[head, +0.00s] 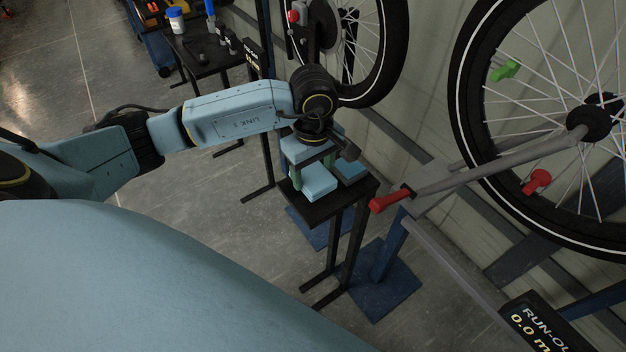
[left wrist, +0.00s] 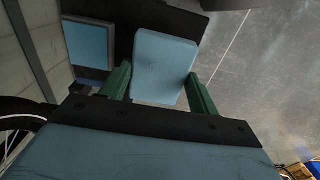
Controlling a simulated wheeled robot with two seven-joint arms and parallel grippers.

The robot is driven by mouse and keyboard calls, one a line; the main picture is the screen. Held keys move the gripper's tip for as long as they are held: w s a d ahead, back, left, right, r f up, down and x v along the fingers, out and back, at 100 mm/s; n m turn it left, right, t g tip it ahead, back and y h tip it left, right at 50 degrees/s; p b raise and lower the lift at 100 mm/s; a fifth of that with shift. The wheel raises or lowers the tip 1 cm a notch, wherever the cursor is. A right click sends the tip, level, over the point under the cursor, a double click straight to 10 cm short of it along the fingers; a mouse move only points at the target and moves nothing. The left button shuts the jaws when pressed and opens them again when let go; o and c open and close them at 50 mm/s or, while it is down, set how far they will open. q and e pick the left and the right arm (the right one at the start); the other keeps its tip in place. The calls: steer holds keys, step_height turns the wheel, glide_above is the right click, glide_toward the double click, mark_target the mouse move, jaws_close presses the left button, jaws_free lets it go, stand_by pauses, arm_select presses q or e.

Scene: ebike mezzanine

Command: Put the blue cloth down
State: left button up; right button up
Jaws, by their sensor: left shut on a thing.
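The blue cloth (head: 320,184) is a light blue folded block over the small black stand (head: 312,212). My left gripper (head: 311,171) reaches down above the stand and is shut on the cloth. In the left wrist view the cloth (left wrist: 164,62) sits between the two green fingers and sticks out past their tips. I cannot tell whether its underside touches the stand's top. My right gripper is in neither view.
A darker blue square pad (head: 350,169) with a dark border lies beside the cloth on the stand. A black tool table (head: 205,50) stands behind. Open floor lies left.

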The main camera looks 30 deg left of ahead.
mark_target(313, 175)
arm_select(q)
step_height(313, 175, down, 3)
steer(key=shift+f, duration=0.2)
steer(key=shift+f+b, duration=0.1)
steer(key=shift+b, duration=0.2)
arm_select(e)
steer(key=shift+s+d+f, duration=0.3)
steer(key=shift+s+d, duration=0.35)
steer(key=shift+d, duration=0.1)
arm_select(q)
steer(key=o, duration=0.9)
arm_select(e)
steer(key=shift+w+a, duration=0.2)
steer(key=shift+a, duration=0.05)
